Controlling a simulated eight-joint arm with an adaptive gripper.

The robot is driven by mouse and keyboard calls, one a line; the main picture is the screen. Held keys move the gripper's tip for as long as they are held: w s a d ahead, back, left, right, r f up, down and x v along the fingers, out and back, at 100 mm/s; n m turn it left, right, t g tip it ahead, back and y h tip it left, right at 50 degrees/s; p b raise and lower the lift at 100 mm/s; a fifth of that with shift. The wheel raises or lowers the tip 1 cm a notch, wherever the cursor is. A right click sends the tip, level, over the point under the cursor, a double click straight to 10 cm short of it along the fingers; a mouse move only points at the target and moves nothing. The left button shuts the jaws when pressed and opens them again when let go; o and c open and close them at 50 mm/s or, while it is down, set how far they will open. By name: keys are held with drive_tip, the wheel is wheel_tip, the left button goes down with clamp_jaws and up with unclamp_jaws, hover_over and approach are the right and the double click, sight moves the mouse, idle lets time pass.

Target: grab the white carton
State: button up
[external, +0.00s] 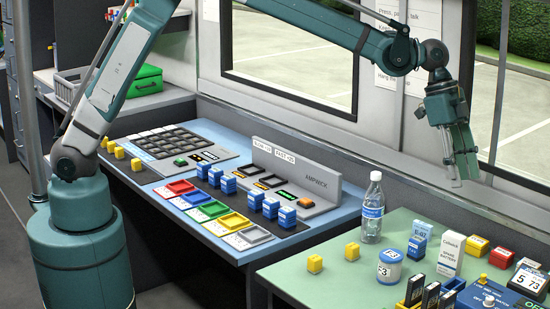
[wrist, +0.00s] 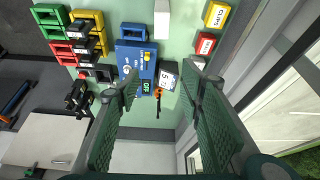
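The white carton (external: 449,258) stands upright on the green tabletop (external: 300,280) at the right of the external view, with dark print on its face. In the wrist view a white block that looks like this carton (wrist: 162,20) is at the top centre, ahead of my fingers. My gripper (external: 460,172) hangs high above the table's right side, near the window wall, clear of the carton. In the wrist view my gripper (wrist: 160,82) has its two green fingers wide apart with nothing held between them.
Close around the carton are a blue carton (external: 418,242), a yellow box (external: 477,246) and a red box (external: 501,258). A water bottle (external: 373,212) and a white-and-blue can (external: 388,269) stand to its left. A blue device (wrist: 135,58) and a numbered display box (external: 529,282) are nearby.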

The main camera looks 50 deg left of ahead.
sight(452, 235)
wheel_tip(452, 235, down, 19)
drive_tip(key=shift+r, duration=0.2)
drive_tip(key=shift+x, duration=1.3)
drive_tip(key=shift+b+x, duration=0.5)
drive_tip(key=shift+x, duration=2.1)
drive_tip(key=shift+w+a, duration=0.1)
drive_tip(key=shift+a, duration=0.05)
drive_tip(key=shift+c, duration=0.5)
drive_tip(key=c, duration=0.9)
